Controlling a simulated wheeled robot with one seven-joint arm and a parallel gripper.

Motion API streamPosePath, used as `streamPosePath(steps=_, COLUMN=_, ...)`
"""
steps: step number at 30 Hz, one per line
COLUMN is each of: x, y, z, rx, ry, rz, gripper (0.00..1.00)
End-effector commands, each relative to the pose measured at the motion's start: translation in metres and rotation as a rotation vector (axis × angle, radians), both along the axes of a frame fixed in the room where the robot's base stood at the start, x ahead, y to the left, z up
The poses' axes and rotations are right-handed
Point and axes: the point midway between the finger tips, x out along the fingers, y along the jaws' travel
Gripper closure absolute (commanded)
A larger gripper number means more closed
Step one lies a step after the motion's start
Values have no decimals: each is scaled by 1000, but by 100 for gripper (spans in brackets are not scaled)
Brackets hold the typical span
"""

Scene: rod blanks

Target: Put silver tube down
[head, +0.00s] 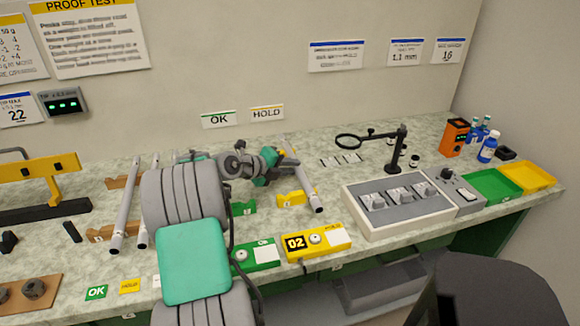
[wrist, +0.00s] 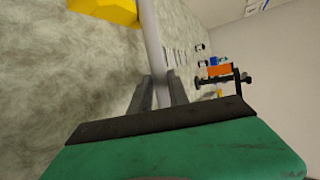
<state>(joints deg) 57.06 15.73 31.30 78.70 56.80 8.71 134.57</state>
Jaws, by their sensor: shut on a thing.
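My gripper (head: 290,163) is shut on a silver tube (head: 308,187) near the tube's far part. The tube slants over the bench with its near end toward the front, beside the yellow cradle (head: 291,199). I cannot tell whether it touches the cradle. In the wrist view the tube (wrist: 154,40) runs between the two fingers (wrist: 160,78), and a yellow piece (wrist: 103,10) is at its upper left. A green cradle (head: 243,208) stands left of the yellow one, partly behind my arm. Two other silver tubes (head: 126,208) (head: 149,190) lie at the left.
A green box (head: 254,255) and a yellow box marked 02 (head: 318,241) sit at the front edge. A grey switch panel (head: 398,206) and a magnifier stand (head: 398,150) are to the right. Green (head: 492,186) and yellow (head: 527,176) trays are at the far right.

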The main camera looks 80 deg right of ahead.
Motion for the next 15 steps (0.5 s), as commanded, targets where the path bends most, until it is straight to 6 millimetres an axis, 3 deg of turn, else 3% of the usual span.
streamPosePath(steps=10, x=0, y=0, z=-3, rx=-1, ry=-1, rz=-1, gripper=100)
streamPosePath(steps=11, x=0, y=0, z=-3, rx=-1, ry=-1, rz=0, gripper=78)
streamPosePath(steps=15, x=0, y=0, z=-2, rx=-1, ry=-1, rz=0, gripper=66)
